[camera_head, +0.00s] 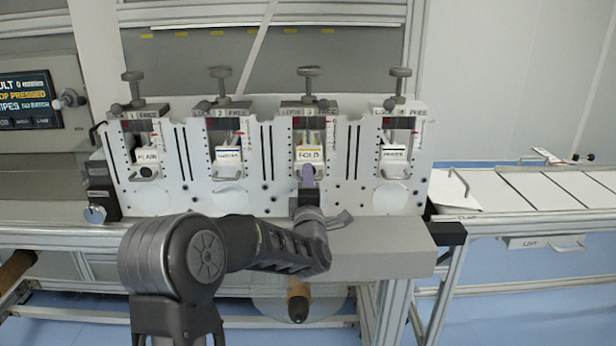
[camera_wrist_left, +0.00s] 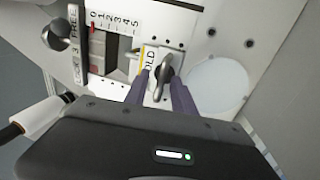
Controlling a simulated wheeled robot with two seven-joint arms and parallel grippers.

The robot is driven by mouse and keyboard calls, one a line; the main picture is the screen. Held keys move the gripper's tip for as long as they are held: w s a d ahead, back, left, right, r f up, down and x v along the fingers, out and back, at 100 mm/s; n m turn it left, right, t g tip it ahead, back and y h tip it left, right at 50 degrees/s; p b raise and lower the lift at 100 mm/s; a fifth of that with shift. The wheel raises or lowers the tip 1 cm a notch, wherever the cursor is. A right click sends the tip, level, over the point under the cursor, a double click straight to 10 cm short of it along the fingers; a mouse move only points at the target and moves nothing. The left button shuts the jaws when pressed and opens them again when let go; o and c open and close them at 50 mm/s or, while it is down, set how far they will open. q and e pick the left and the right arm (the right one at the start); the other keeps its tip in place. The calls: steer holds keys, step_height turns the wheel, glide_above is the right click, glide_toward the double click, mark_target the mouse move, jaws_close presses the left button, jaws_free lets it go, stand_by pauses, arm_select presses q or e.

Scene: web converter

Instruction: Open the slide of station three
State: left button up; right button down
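Station three (camera_head: 308,140) is the third unit from the left on the white panel, with a slide block (camera_head: 309,154) labelled FOLD. In the left wrist view its scale (camera_wrist_left: 115,24) runs from 0 to 5, with a red mark near 0. The small dark lock knob (camera_head: 323,104) sits at the FREE side of its plate. My left gripper (camera_head: 307,176) is at the slide's front. In the left wrist view its fingers (camera_wrist_left: 161,92) stand either side of the slide's metal handle (camera_wrist_left: 165,72), seemingly with gaps. My right gripper is out of view.
Stations one (camera_head: 147,150), two (camera_head: 228,150) and four (camera_head: 395,150) flank station three. A grey box-like ledge (camera_head: 385,250) lies below the panel at the right. A conveyor table (camera_head: 540,190) extends right. A screen (camera_head: 28,100) is at far left.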

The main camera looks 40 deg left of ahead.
arm_select(q)
jaws_close()
stand_by(0.3)
stand_by(1.2)
